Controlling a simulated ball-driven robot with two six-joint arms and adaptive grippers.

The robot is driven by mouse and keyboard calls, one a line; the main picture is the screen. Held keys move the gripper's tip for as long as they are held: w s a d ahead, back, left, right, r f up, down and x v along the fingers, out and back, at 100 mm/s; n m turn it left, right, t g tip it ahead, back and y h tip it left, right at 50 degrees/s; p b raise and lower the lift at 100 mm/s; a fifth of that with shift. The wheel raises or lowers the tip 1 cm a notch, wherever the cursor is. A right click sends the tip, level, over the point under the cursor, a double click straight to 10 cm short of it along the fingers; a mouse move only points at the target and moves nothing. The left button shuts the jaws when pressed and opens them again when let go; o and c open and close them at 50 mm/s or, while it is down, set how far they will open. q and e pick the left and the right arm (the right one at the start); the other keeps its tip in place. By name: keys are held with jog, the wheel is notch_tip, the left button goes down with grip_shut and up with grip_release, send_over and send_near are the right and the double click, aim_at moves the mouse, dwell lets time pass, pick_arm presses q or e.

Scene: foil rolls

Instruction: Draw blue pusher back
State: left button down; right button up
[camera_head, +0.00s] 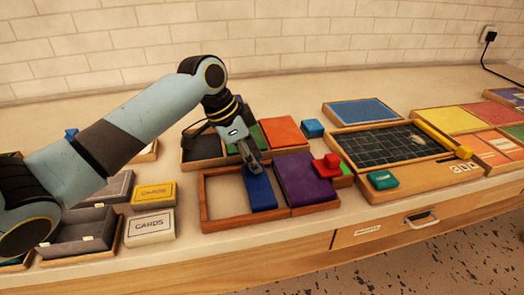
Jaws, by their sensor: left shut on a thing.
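The blue pusher (262,194) is a long blue block in the front wooden tray (204,205), beside a purple panel (304,178). My left gripper (252,166) reaches down over the far end of the blue pusher and is shut on it. The gripper hides that far end. The tray floor to the left of the pusher is bare. My right gripper is not in view.
A red block (326,165) stands at the purple panel's right edge. Behind are an orange panel (282,131) and a small blue block (312,128). Yellow (154,196) and cream (150,227) card boxes stand left. A black grid board (380,145) lies right.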

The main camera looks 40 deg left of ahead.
pick_arm(q)
jog(key=s+a+p, duration=0.1)
jog(key=s, duration=0.1)
jog(key=s+a+p, duration=0.3)
jog(key=s+a, duration=0.1)
jog(key=s, duration=0.1)
jog(key=shift+a, duration=0.25)
jog(key=shift+f, duration=0.15)
jog(key=c, duration=1.2)
grip_release()
jog(key=shift+o, duration=0.6)
jog(key=shift+s, duration=0.1)
jog(key=shift+a+r, duration=0.15)
jog(key=shift+r, duration=0.05)
jog(key=shift+a+r, duration=0.1)
jog(key=shift+r, duration=0.2)
jog(key=v, duration=1.1)
